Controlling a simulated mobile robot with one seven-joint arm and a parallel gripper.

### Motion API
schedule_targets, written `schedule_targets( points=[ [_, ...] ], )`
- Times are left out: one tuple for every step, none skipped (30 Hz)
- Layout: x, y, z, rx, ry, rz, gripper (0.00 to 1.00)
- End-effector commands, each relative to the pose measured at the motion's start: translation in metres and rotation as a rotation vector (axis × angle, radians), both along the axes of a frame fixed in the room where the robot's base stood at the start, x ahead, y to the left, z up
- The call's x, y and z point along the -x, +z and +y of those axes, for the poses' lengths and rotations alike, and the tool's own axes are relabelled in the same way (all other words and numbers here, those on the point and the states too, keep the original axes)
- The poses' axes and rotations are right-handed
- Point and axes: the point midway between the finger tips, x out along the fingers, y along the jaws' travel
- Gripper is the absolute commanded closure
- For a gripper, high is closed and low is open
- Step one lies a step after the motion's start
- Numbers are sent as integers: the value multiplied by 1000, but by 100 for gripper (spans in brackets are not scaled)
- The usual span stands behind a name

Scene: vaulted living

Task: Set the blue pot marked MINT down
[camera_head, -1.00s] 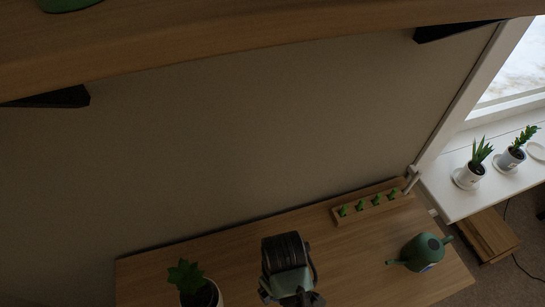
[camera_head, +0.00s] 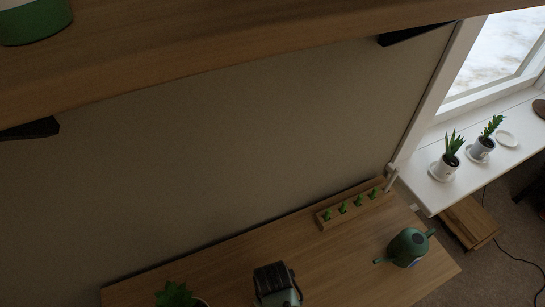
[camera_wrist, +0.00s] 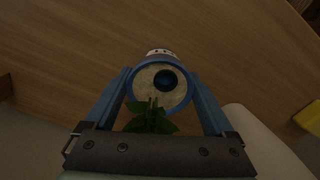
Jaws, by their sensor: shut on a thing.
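In the wrist view my gripper (camera_wrist: 160,76) has its two blue fingers on either side of a round pot with a blue rim (camera_wrist: 137,101) and is shut on it. Pale soil, a dark blue round piece and green leaves show inside the rim. A strip of the pot's pale side with small dark marks shows above the rim; I cannot read a name there. A wooden surface (camera_wrist: 70,40) lies behind the pot; I cannot tell whether they touch. In the head view part of my arm shows at the bottom edge, and the held pot cannot be made out.
The wooden table (camera_head: 330,265) has a plant (camera_head: 175,294) at its left, a narrow wooden tray (camera_head: 352,208) of small green items at the back, and a green watering can (camera_head: 407,247) at the right. A shelf (camera_head: 230,50) overhangs above. Potted plants stand on a white sill (camera_head: 433,190).

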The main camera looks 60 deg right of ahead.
Motion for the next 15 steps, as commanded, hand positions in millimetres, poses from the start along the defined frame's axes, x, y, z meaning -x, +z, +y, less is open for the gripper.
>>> schedule_targets(
  points=[
    [-1,1,0,1,0,-2,93],
    [-1,1,0,1,0,-2,93],
    [-1,1,0,1,0,-2,93],
    [-1,0,0,1,0,-2,93],
    [-1,-1,0,0,0,-1,93],
    [-1,-3,0,0,1,-1,93],
    [0,-3,0,0,0,0,8],
    [0,-2,0,0,0,0,3],
    [0,-2,0,0,0,0,0],
    [0,-2,0,0,0,0,0],
    [0,-2,0,0,0,0,0],
    [0,-2,0,0,0,0,0],
    [0,-2,0,0,0,0,0],
    [0,-2,0,0,0,0,0],
    [0,-2,0,0,0,0,0]
  ],
)
